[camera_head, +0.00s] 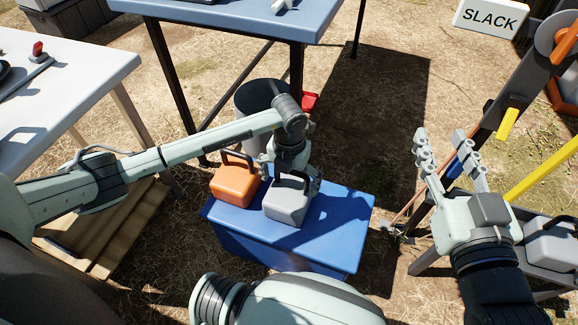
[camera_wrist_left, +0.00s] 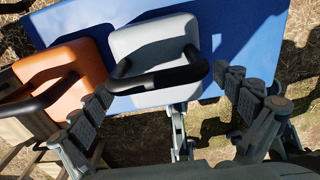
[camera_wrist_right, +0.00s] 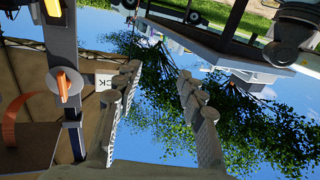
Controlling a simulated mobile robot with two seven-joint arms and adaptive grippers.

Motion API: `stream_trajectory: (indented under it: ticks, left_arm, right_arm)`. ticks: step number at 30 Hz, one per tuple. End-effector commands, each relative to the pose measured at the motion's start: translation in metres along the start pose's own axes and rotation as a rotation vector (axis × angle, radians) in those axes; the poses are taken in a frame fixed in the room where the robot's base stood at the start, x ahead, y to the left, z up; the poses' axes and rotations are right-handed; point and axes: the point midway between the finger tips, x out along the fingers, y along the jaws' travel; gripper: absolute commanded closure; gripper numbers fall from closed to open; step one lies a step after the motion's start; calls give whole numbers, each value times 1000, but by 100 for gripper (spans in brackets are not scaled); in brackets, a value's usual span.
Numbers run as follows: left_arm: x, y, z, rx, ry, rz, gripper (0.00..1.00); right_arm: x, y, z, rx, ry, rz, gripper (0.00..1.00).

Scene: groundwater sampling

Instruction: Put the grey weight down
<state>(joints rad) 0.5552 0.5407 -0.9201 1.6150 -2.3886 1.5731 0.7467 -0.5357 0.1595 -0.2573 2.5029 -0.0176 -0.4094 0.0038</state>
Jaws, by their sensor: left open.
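The grey weight (camera_head: 287,203) stands on the blue box (camera_head: 335,232), close to the right of an orange weight (camera_head: 235,188). In the left wrist view the grey weight (camera_wrist_left: 153,40) shows its black handle across its near side. My left gripper (camera_head: 290,172) is at the grey weight from above. In the left wrist view my left gripper (camera_wrist_left: 165,95) has its fingers spread wide on either side of the handle, apart from it. My right gripper (camera_head: 445,158) is raised at the right, fingers spread and empty; the right wrist view shows only background between its fingers (camera_wrist_right: 155,100).
A second grey weight (camera_head: 552,243) sits at the right edge by a frame with a yellow bar (camera_head: 540,165). A "SLACK" sign (camera_head: 490,17) is at top right. A dark bucket (camera_head: 258,98) stands behind the blue box. A blue table (camera_head: 240,12) and white table (camera_head: 75,85) stand behind and left.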

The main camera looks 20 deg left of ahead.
Motion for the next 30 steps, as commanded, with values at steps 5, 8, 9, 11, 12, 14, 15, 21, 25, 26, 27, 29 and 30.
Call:
stream_trajectory:
  ticks: [5, 8, 9, 11, 12, 14, 15, 21, 25, 26, 27, 29, 30]
  left_arm:
    - [-41, 0, 1, 1, -3, 1, 0]
    - [-58, 0, 1, 0, -2, 1, 0]
    - [-62, 0, 0, 0, -2, 0, 0]
    - [-68, 0, 0, 0, 0, 0, 0]
    - [-71, 0, 0, 0, 0, 0, 0]
    - [-74, 0, 0, 0, 0, 0, 0]
    - [-75, 0, 0, 0, 0, 0, 0]
    - [-76, 0, 0, 0, 1, 0, 0]
    - [-75, 0, 0, 0, 1, 0, 0]
    - [-75, 0, 0, -1, 1, 0, 0]
    - [-75, 0, 0, 0, 1, 0, 0]
    - [-75, 0, 0, 0, 1, 0, 0]
    - [-75, 0, 0, 0, 1, 0, 0]
  right_arm:
    - [-4, 13, 27, -20, -141, 26, 60]
    - [-7, 19, 39, -27, -197, 37, 60]
    - [-8, 20, 43, -28, -214, 40, 60]
    - [-9, 22, 46, -30, -233, 43, 60]
    - [-9, 23, 49, -31, -243, 45, 60]
    - [-10, 24, 51, -32, -253, 47, 60]
    - [-10, 24, 52, -33, -256, 48, 60]
    - [-10, 24, 52, -33, -260, 48, 60]
    - [-10, 24, 52, -33, -259, 48, 60]
    - [-10, 24, 52, -32, -259, 48, 60]
    - [-10, 24, 52, -32, -258, 48, 60]
    - [-10, 24, 52, -32, -258, 48, 60]
    - [-10, 24, 52, -32, -258, 48, 60]
